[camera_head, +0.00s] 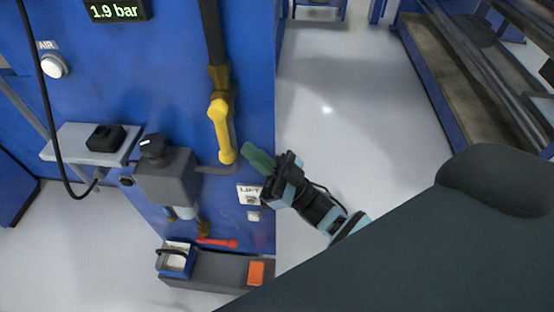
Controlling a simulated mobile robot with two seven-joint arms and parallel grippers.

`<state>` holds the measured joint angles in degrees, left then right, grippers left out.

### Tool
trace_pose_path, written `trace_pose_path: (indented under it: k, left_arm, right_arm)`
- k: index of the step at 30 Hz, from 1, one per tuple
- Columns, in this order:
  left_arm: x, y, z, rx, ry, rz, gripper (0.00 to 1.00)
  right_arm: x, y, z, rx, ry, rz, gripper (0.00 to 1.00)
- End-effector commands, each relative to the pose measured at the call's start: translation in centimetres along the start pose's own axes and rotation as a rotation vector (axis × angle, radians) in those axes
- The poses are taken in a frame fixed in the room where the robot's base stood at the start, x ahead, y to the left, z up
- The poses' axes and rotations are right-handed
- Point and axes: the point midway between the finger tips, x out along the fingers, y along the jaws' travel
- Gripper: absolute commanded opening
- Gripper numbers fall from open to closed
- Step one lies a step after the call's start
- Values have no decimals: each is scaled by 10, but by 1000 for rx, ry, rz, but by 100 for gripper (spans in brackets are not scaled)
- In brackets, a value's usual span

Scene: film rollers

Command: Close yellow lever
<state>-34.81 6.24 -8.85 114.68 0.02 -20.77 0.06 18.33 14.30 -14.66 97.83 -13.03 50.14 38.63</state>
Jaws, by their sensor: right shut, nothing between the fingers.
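The yellow lever (222,128) is on the front of the blue cabinet, at the lower end of a dark vertical pipe (211,40). Its handle hangs nearly straight down, and its rounded lower end is near the grey pipe stub. My right gripper (257,160) is just right of the lever's lower end, at the cabinet's right edge. Its green fingers are shut with nothing between them, and a small gap shows between them and the lever. My left gripper is not in view.
The blue cabinet (150,60) carries a pressure display (115,10), an AIR button (54,66) and a LIFT label (249,194). A grey shelf (75,143) and a grey regulator (165,178) stick out at left. A red lever (217,242) sits low. Open floor lies right of the cabinet.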

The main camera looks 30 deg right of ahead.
Motion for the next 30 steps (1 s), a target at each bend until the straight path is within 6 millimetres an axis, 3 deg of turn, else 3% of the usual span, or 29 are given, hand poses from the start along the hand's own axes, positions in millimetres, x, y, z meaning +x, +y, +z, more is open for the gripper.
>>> trace_pose_path:
  k: [7, 22, 30]
  left_arm:
    - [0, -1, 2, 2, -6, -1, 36]
    - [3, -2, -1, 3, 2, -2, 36]
    - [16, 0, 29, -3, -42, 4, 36]
  right_arm:
    - [13, 0, 14, 0, 0, 0, 0]
    - [13, 0, 18, 3, 9, 2, 0]
    - [13, -2, 31, 20, 100, 19, 0]
